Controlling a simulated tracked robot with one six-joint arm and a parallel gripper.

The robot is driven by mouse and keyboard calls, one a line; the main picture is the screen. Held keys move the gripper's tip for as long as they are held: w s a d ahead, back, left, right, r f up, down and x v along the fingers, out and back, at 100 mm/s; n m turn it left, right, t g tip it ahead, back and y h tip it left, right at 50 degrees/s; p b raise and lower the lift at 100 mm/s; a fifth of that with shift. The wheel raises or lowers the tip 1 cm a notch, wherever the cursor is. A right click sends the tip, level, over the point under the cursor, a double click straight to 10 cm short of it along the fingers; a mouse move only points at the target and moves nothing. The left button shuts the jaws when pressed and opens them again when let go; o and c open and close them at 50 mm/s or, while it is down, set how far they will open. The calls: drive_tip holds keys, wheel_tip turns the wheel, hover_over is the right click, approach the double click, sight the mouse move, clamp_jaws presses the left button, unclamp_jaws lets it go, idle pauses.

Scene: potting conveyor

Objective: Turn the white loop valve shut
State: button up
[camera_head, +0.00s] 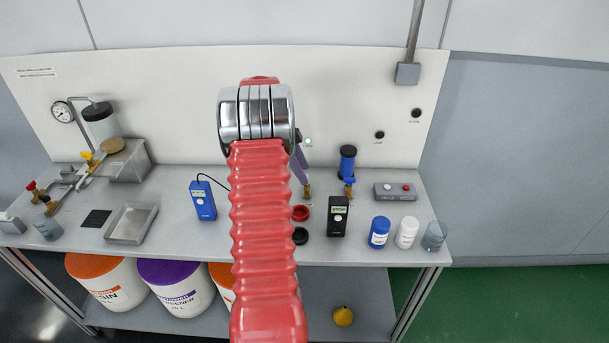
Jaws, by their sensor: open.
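I cannot make out a white loop valve in the head view; my own red ribbed arm with its metal joint covers the middle of the panel and bench. Small brass valves do show: one with a red handle (32,187) and one with a yellow handle (88,157) at the left, and one with a blue handle (350,181) under a blue cylinder (347,158) at the right. A purple part (300,163) above a brass fitting (307,191) is partly hidden beside my arm. My gripper does not show.
The grey bench (170,205) holds a blue meter (203,200), a black meter (338,217), a metal tray (131,224), a button box (396,192), and a blue jar (379,232), white jar (407,232) and glass beaker (434,236). Large buckets (177,285) stand below.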

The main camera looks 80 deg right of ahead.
drive_tip(key=shift+x, duration=1.2)
drive_tip(key=shift+c, duration=0.4)
drive_tip(key=c, duration=0.9)
drive_tip(key=shift+w+a, duration=0.1)
drive_tip(key=shift+a, duration=0.1)
drive_tip(key=shift+c, duration=0.3)
drive_tip(key=shift+d, duration=0.1)
